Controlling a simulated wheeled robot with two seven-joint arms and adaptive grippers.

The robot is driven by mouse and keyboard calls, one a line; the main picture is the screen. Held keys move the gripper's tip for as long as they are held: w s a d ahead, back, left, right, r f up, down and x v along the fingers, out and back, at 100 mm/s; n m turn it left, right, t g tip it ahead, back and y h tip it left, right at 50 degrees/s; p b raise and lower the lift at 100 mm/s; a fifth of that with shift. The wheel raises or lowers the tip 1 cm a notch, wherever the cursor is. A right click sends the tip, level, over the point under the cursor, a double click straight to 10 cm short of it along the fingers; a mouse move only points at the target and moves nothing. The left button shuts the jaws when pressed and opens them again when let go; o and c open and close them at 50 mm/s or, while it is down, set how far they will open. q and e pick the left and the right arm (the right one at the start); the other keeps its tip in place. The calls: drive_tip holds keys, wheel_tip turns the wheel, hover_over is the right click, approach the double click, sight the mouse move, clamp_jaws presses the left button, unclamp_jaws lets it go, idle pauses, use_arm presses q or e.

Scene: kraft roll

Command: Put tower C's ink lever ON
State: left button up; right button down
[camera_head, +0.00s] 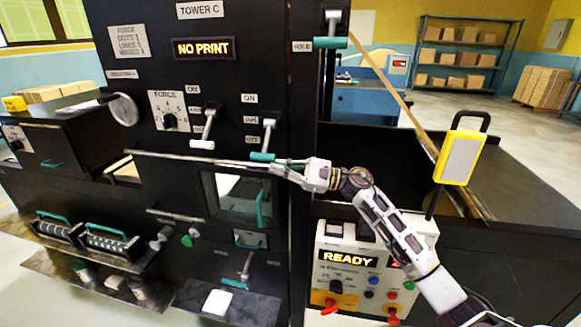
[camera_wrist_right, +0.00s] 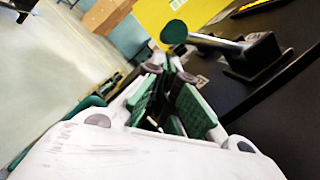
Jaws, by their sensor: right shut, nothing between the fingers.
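Tower C is the tall black cabinet (camera_head: 225,75) under a "TOWER C" sign, with a lit "NO PRINT" display. Its ink lever (camera_head: 267,137) is a metal rod with a teal handle, hanging downward beside the ON, INK and OFF labels, its handle low near OFF. My right gripper (camera_head: 280,162) is shut and empty, just below and right of the teal handle. In the right wrist view the lever's round green handle end (camera_wrist_right: 174,32) is just beyond the shut fingertips (camera_wrist_right: 170,62); whether they touch is unclear. My left gripper is not in view.
A similar lever with a white handle (camera_head: 202,145) hangs left of the ink lever, near the FORCE knob (camera_head: 170,121). A HOLD lever (camera_head: 331,42) is at upper right. A window (camera_head: 236,194) lies below; a READY control box (camera_head: 350,257) stands lower right.

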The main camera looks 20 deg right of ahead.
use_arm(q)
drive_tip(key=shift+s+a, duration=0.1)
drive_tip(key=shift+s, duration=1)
use_arm(e)
drive_tip(key=shift+w+a+r+m, duration=0.1)
drive_tip(key=shift+a+r+m, duration=0.25)
drive_tip(key=shift+a, duration=0.35)
